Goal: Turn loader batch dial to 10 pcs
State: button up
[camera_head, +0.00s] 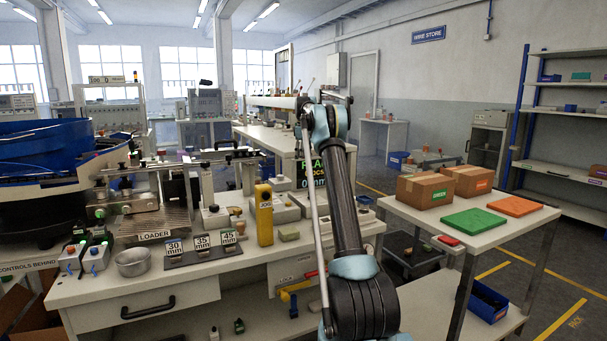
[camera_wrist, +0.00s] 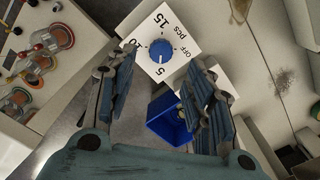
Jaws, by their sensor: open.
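The batch dial shows in the wrist view as a round blue knob (camera_wrist: 161,51) on a white plate (camera_wrist: 185,42). The knob's pointer is too small to read for certain. My gripper (camera_wrist: 161,76) is open, with one finger on each side below the knob, and nothing is between them. The knob appears beyond the fingertips; contact cannot be made out. In the head view, I cannot make out the dial or my gripper.
A blue bin (camera_wrist: 168,122) lies below, between the fingers. In the head view, the loader bench (camera_head: 100,287) carries a metal bowl (camera_head: 133,262) and a yellow post (camera_head: 264,215) near my arm.

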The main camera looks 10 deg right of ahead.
jog(key=shift+f, duration=3.6)
jog(key=c, duration=1.1)
